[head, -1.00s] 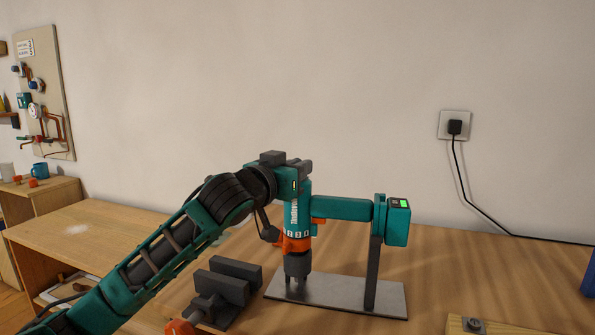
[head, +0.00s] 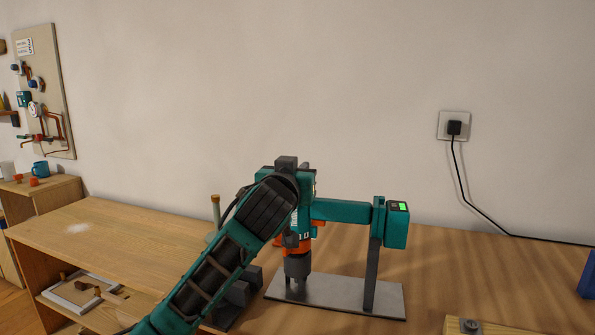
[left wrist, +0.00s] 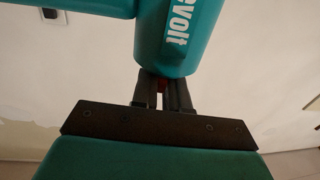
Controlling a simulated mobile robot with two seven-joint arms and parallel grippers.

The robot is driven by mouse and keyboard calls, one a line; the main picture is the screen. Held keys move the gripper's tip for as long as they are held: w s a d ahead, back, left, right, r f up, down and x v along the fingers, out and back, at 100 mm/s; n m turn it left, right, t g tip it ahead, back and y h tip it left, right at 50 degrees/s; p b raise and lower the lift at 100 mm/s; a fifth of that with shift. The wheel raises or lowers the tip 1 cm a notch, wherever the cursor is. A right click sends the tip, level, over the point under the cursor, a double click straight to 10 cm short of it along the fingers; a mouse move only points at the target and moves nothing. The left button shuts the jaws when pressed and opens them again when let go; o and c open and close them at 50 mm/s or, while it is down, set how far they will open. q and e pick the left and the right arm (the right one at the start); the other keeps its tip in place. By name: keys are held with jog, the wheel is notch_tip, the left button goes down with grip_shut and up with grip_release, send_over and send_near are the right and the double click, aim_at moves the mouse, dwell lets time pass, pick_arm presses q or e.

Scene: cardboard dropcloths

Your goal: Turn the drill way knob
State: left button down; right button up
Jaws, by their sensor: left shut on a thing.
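The drill press stands on the bench with a teal body (head: 307,187), an orange collar (head: 302,246) with white marks and a grey chuck (head: 297,264). In the left wrist view, the lower end of the teal drill body (left wrist: 178,45) is right before my left gripper (left wrist: 163,93). Its dark fingers are shut on a small red part (left wrist: 160,85) there, probably the knob; the fingers hide most of it. In the head view, my left forearm covers the drill's left side and most of the gripper. My right gripper is in neither view.
A metal base plate (head: 345,293) carries the drill's post (head: 372,270) and a teal box (head: 397,222) with a green display. A dark vise (head: 238,293) is partly behind my forearm. A wall socket (head: 454,126) with a black cable is behind.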

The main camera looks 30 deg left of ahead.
pick_arm(q)
jog(key=c, duration=1.2)
grip_release()
jog(key=p+v, duration=0.1)
jog(key=v, duration=1.2)
jog(key=shift+a+p, duration=0.1)
jog(key=shift+p, duration=0.3)
